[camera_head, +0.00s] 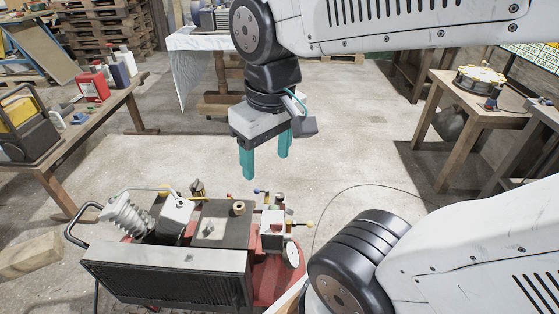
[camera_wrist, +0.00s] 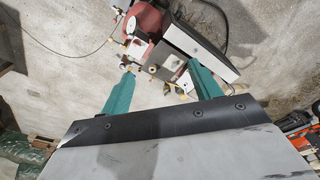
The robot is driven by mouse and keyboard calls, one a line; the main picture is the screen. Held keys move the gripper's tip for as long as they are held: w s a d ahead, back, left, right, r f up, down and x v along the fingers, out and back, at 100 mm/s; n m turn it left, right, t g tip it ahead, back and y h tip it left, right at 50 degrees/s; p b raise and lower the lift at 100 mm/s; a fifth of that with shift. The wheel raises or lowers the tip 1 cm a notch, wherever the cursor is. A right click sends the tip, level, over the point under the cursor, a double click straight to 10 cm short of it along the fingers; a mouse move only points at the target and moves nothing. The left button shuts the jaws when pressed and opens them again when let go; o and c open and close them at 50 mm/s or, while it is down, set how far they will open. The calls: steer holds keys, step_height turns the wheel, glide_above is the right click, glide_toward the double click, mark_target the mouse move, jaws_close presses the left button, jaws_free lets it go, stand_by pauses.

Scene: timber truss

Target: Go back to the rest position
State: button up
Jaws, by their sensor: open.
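My gripper (camera_head: 266,160) hangs from my arm with its teal fingers pointing down. The fingers are apart with nothing between them. It is above and behind a machine (camera_head: 215,265) with a black grille, a red base and several small parts on top. In the wrist view, my gripper (camera_wrist: 160,88) shows its two teal fingers spread apart. The machine (camera_wrist: 195,45) lies beyond the fingertips there. My gripper appears clear of the machine, but the exact gap is hard to tell.
A wooden bench (camera_head: 60,160) with a red container (camera_head: 93,86) and tools stands at left. A wooden table (camera_head: 480,115) stands at right. A timber beam end (camera_head: 30,256) juts in at lower left. The concrete floor (camera_head: 350,150) is open in the middle, with a thin cable on it.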

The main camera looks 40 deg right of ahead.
steer(key=s, duration=0.3)
steer(key=shift+s+a+r, duration=0.15)
steer(key=shift+s+r, duration=0.05)
steer(key=shift+s, duration=0.05)
stand_by(1.3)
